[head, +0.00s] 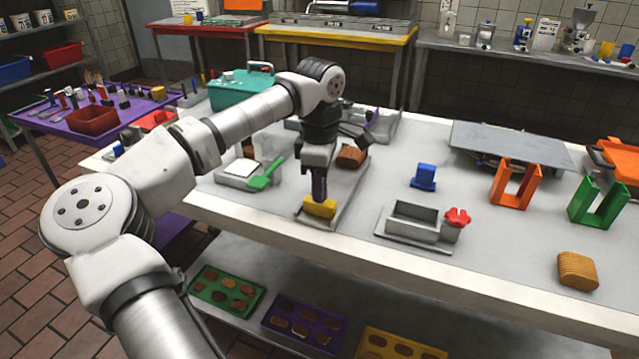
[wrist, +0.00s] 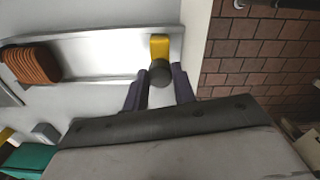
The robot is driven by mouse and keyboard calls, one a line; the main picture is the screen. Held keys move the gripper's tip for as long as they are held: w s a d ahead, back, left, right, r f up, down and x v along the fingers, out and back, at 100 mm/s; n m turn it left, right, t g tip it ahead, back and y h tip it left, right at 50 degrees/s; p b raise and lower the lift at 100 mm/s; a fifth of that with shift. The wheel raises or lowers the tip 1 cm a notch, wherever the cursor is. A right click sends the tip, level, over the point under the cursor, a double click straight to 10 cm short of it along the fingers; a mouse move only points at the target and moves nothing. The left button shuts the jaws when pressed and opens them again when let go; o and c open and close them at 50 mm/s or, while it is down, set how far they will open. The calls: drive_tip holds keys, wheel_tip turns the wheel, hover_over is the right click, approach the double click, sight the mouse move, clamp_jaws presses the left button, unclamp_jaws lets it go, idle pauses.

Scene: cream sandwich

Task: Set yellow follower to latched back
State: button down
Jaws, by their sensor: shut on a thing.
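The yellow follower (head: 320,208) sits at the front end of a grey metal channel (head: 344,198) on the table. In the wrist view the follower (wrist: 159,47) lies between the channel's side walls at its right end. My gripper (head: 319,194) points down at it. In the wrist view my gripper (wrist: 160,85) has its fingers on either side of a dark round knob (wrist: 160,72) next to the yellow block, and is shut on it. The fingers hide part of the knob.
Brown biscuits (head: 351,156) stand farther back in the channel, with free channel between them and the follower. A grey box with a red knob (head: 457,217) stands to the right. The table's front edge is close.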

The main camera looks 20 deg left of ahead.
drive_tip(key=shift+s, duration=0.2)
drive_tip(key=c, duration=1.1)
unclamp_jaws()
drive_tip(key=shift+s, duration=0.1)
wheel_tip(320, 180, up, 14)
drive_tip(key=shift+f, duration=0.1)
